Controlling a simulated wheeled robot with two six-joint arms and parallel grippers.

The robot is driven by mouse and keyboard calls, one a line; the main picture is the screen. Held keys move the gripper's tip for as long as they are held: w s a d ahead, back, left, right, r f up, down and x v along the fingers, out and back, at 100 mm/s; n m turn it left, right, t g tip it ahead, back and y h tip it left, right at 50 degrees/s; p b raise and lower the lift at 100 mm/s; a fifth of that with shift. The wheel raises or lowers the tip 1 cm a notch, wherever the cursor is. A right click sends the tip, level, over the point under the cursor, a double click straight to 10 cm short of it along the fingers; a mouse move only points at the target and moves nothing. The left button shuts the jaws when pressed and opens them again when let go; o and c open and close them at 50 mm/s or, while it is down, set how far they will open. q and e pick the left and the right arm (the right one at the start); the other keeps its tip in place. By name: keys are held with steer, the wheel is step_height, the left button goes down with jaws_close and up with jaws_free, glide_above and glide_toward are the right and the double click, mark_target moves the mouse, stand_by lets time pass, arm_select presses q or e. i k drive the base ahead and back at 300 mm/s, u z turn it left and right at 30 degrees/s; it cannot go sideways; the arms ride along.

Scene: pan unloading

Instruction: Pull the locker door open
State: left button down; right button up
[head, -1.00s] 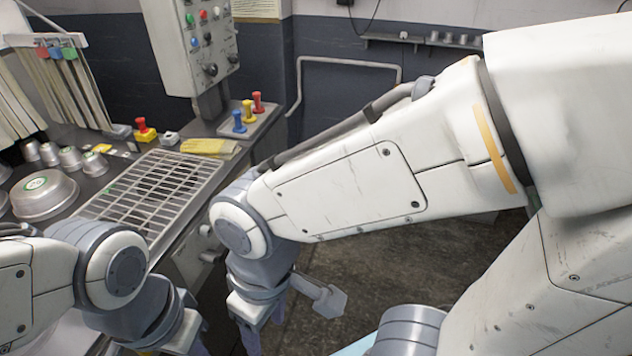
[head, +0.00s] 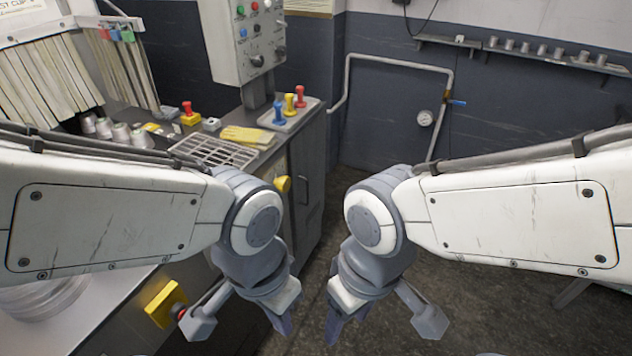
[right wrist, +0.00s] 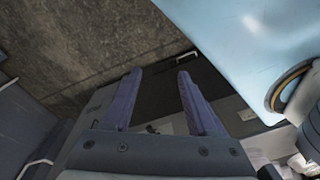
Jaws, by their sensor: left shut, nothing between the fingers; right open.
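A dark grey locker door (head: 308,200) with a thin vertical handle (head: 303,182) shows on the bench's end, ahead of my arms in the head view. It looks shut. My left gripper (head: 283,325) points down in front of the bench, nearer to me than the handle and apart from it. It is shut and empty. My right gripper (head: 334,328) hangs just to the right of it, over the floor. In the right wrist view my right gripper (right wrist: 160,85) has its fingers apart with nothing between them. The lower part of the door is hidden behind my left arm.
The bench carries a wire rack (head: 215,152), yellow gloves (head: 247,135) and coloured levers (head: 289,106). A yellow knob (head: 283,183) juts from its front. A yellow box (head: 166,304) sits at lower left. Pipes (head: 400,64) run along the back wall.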

mark_target(306, 150)
steer(key=z, duration=0.2)
steer(key=k, duration=0.4)
steer(key=z, duration=0.6)
steer(key=i, duration=0.95)
steer(key=u, duration=0.8)
steer(key=i, duration=0.5)
steer(key=u, duration=0.3)
